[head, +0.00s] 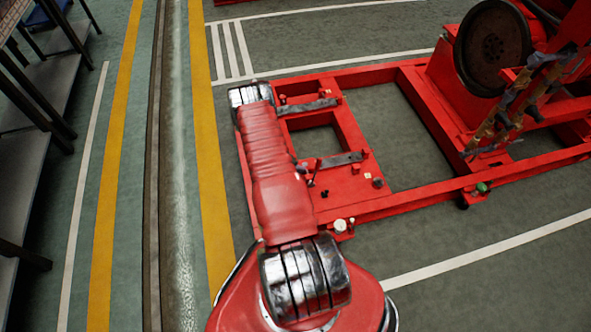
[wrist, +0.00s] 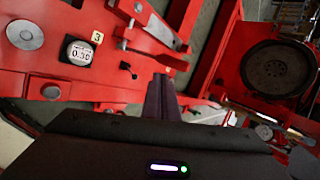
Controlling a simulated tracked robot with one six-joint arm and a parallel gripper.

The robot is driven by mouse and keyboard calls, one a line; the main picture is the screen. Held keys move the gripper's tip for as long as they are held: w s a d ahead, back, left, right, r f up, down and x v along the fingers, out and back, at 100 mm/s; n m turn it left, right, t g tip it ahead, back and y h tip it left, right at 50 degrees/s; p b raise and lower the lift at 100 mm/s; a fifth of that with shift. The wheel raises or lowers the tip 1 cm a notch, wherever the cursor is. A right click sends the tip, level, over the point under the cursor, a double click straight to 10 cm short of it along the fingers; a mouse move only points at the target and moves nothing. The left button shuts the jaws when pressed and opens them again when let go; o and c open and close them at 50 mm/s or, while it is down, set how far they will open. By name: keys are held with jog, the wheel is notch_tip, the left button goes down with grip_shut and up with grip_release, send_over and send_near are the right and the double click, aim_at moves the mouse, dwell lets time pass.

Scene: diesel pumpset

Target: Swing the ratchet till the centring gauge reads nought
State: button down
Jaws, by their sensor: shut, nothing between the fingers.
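In the wrist view a small round gauge (wrist: 80,53) with a white face sits on the red base plate (wrist: 130,95). Its digits look like 0.30; any sign is too small to tell. A tag with a 3 (wrist: 97,37) is beside it. A small black lever-like part (wrist: 128,70) stands on the plate between the gauge and my gripper; I cannot tell whether it is the ratchet. My gripper (wrist: 160,84) is shut and empty, its dark fingers over the plate, right of the gauge. In the head view my arm hides the gripper.
The red skid frame (head: 400,197) has open bays over the floor. Shelving (head: 35,110) lines the left edge.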

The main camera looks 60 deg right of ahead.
aim_at(316, 166)
jog(key=d+f, duration=0.1)
jog(key=d, duration=0.1)
jog(key=s+d+f, duration=0.1)
jog(key=d, duration=0.1)
jog(key=s+d+f, duration=0.1)
jog(key=shift+d+f, duration=0.1)
jog(key=shift+d, duration=0.3)
jog(key=shift+s+d, duration=0.15)
jog(key=shift+d, duration=0.3)
